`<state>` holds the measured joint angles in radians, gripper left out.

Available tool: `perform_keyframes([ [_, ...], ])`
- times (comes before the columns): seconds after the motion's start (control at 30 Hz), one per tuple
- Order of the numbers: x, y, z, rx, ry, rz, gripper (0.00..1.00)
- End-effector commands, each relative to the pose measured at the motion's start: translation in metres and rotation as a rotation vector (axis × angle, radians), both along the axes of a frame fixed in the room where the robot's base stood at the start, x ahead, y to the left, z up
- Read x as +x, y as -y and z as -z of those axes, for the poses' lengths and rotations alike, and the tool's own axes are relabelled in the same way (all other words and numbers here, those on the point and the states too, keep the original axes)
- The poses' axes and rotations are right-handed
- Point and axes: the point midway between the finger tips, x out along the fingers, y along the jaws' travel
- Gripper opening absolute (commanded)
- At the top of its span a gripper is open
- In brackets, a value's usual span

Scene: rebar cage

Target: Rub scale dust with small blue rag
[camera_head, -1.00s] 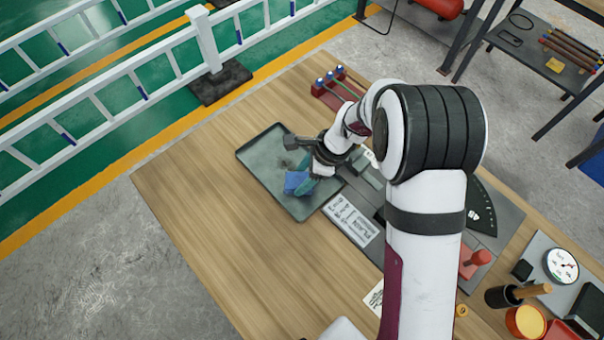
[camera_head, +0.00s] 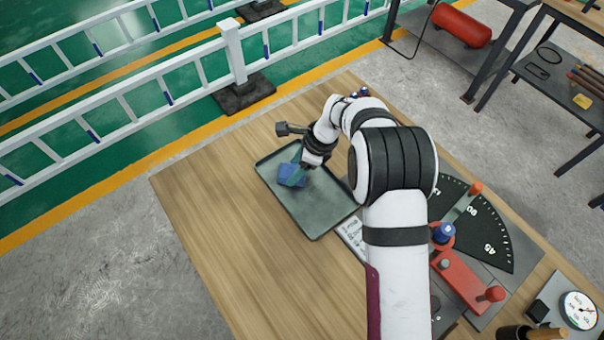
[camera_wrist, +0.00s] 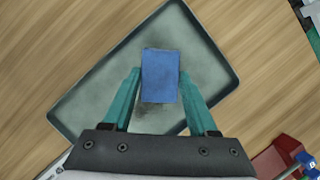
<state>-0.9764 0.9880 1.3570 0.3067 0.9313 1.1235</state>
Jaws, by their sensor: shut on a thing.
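The small blue rag (camera_head: 291,176) is a blue block-like pad pinched between the teal fingers of my gripper (camera_head: 299,174). It is over the far left part of a dark grey shallow tray (camera_head: 322,213) and seems to touch its floor. In the wrist view, the rag (camera_wrist: 161,78) sits between the two fingertips, and the tray (camera_wrist: 72,113) lies diagonally beneath. Dark, smudgy scale dust (camera_wrist: 196,48) shows on the tray floor around the rag. Some of the floor is hidden under the rag and fingers.
The tray rests on a wooden table (camera_head: 215,215) with bare wood to its left and front. A bending plate with a black angle dial (camera_head: 478,222) and red lever (camera_head: 463,280) is at the right. A gauge (camera_head: 579,310) lies at the lower right. A white fence (camera_head: 235,55) stands behind.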

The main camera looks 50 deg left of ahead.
Motion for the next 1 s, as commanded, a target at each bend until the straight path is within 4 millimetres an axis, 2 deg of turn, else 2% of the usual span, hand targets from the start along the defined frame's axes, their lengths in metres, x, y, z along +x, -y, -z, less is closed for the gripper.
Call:
perform_keyframes([
  [0.1,-0.001,-0.011,0.001,0.0,0.0,-0.001,0.07],
  [0.17,0.005,-0.011,0.001,0.0,0.001,0.001,0.07],
  [1.0,0.006,0.065,0.0,-0.001,-0.001,0.001,0.07],
])
